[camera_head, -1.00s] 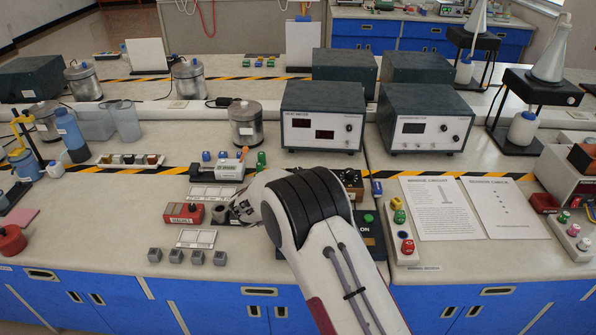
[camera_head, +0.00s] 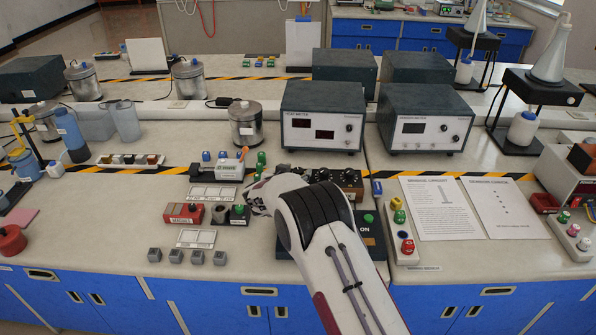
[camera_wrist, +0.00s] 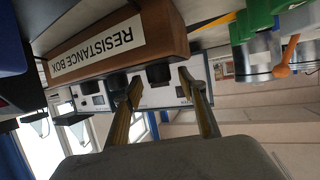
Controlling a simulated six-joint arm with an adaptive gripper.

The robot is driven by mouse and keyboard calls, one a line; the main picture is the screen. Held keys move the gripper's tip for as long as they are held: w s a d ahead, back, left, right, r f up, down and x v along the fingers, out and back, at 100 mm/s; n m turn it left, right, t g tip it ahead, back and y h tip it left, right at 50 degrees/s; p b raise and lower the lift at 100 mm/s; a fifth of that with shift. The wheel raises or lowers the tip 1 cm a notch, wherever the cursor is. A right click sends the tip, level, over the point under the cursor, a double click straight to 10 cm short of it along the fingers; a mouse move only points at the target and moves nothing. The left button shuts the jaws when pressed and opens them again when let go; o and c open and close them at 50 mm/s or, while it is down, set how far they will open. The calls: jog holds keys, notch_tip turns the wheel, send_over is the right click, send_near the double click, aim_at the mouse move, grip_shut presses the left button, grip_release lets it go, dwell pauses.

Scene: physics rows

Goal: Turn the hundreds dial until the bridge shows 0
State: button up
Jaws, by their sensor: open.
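The brown resistance box (camera_head: 348,186) stands behind my arm in the head view, with black dials (camera_head: 324,175) on its top; my arm covers part of it. In the wrist view the box (camera_wrist: 120,45) appears upside down with its label and several black knobs. My gripper (camera_wrist: 160,82) is open. One knob (camera_wrist: 160,73) shows between its fingertips, and another (camera_wrist: 117,83) is by the left finger. I cannot tell whether either finger touches a knob, or which is the hundreds dial. In the head view the fingers are hard to make out.
Two grey meters (camera_head: 322,118) (camera_head: 427,118) stand behind the box; their displays are unreadable. A dark panel with a green button (camera_head: 368,218) lies right of my arm. A red magnet block (camera_head: 184,213) and small grey blocks (camera_head: 197,257) lie left. Paper sheets (camera_head: 446,207) lie right.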

jog(key=shift+w+d+f, duration=0.25)
jog(key=shift+w+f, duration=0.05)
jog(key=shift+w, duration=0.25)
jog(key=c, duration=1.1)
jog(key=shift+w+r+m+g+h, duration=0.15)
jog(key=shift+m+g+h, duration=0.1)
jog(key=shift+m+h, duration=0.3)
jog(key=shift+w+r+m+g+h, duration=0.15)
jog(key=shift+m+g+h, duration=0.1)
jog(key=shift+m+h, duration=0.25)
jog(key=shift+s+m+g+h, duration=0.2)
jog(key=shift+m+g+h, duration=0.1)
jog(key=shift+m+h, duration=0.2)
jog(key=shift+f, duration=0.1)
